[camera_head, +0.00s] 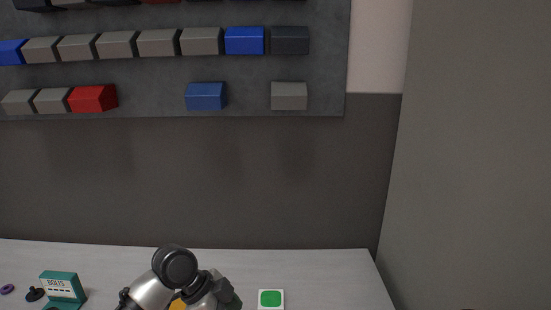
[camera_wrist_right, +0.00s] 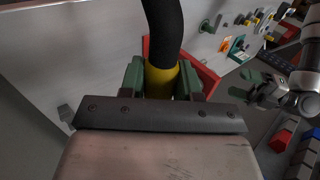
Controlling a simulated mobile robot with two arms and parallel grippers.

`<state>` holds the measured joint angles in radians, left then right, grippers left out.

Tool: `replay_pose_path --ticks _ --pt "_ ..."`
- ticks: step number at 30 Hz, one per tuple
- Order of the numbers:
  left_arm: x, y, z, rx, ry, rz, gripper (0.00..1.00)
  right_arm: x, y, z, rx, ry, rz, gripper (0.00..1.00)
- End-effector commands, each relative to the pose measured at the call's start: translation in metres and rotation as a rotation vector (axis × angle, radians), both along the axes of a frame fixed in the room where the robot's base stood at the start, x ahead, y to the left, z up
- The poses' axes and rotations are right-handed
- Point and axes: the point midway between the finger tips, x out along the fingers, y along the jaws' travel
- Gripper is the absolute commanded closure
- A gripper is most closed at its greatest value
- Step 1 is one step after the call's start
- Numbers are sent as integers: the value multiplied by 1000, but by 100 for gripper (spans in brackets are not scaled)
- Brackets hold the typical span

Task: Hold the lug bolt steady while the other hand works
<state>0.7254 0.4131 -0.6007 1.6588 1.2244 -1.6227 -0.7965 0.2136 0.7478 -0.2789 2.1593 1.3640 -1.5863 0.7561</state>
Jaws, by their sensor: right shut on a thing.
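In the right wrist view my right gripper (camera_wrist_right: 162,85) has green fingers shut on a yellow and black cylindrical thing (camera_wrist_right: 161,80). Its black part curves up out of the frame. I cannot tell what it is. A silver arm with a dark gripper (camera_wrist_right: 262,92), seemingly my left, shows at the right of that view. In the head view an arm with a dark gripper (camera_head: 224,292) is at the bottom middle, over the bench. Whether its jaws are open is unclear. A teal box marked BOLTS (camera_head: 62,286) stands at bottom left. I cannot make out a lug bolt.
The pale bench (camera_head: 330,270) runs along the bottom. A green-topped white square (camera_head: 271,299) lies on it, and a black knob-like piece (camera_head: 34,294) and purple ring (camera_head: 7,289) lie at left. Bins, including a red one (camera_head: 93,98), hang above. A grey panel (camera_head: 475,150) closes the right.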

Motion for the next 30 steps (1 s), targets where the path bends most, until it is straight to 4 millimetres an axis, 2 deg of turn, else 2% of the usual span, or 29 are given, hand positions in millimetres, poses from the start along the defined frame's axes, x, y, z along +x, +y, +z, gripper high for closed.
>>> replay_pose_path --ticks 15,21,30 --pt "0 -37 -53 -4 4 2 40 0 0 1 1 -1 0 100" --pt "0 -43 -63 -5 3 3 40 0 0 1 1 -1 0 100" --pt "0 -44 -64 -4 3 3 40 0 0 1 1 -1 0 100"
